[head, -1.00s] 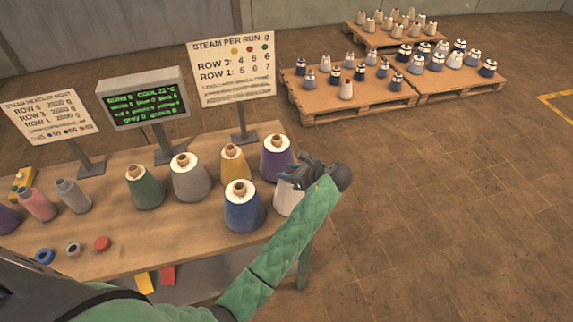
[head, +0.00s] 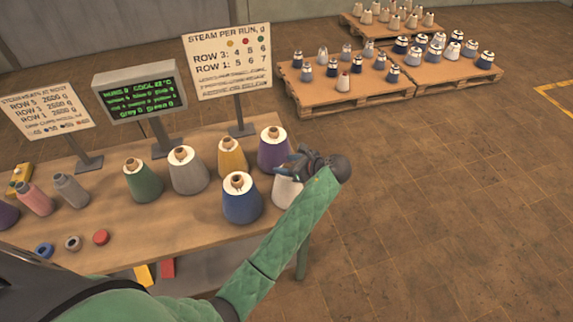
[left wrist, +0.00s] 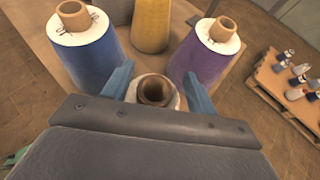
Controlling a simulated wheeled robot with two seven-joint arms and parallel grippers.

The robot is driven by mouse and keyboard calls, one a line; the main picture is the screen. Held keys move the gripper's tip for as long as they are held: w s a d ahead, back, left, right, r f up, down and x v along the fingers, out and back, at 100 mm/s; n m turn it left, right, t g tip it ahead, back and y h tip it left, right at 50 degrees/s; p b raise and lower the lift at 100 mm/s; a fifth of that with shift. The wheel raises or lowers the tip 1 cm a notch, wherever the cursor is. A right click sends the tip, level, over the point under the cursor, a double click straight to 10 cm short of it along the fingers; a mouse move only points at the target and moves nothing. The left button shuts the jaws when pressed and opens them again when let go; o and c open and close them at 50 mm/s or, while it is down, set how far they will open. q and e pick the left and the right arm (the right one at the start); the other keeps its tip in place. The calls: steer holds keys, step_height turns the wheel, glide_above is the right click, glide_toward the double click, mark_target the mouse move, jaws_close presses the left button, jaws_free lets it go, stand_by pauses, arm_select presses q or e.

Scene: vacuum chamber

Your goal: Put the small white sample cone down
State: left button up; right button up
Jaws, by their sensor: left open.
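The small white sample cone (head: 286,190) stands upright near the right end of the table, beside the blue and purple cones. My left arm hides part of it. In the left wrist view the white cone's brown tube top (left wrist: 155,91) shows between the fingers, and its body is mostly hidden below my gripper. My left gripper (head: 299,166) is open around the cone's top. Its two blue fingers (left wrist: 158,85) stand on either side of the tube. My right gripper is not in view.
The blue cone (head: 242,204) and purple cone (head: 272,150) stand close by. Yellow (head: 232,160), grey (head: 188,174) and green (head: 143,183) cones are further left. Signs and a screen (head: 139,98) line the back edge. Pallets (head: 350,95) with cones stand beyond on the floor.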

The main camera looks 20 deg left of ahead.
arm_select(q)
steer(key=v, duration=1.1)
steer(key=shift+d, duration=0.25)
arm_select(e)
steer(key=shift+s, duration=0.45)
arm_select(q)
steer(key=shift+s+r, duration=0.1)
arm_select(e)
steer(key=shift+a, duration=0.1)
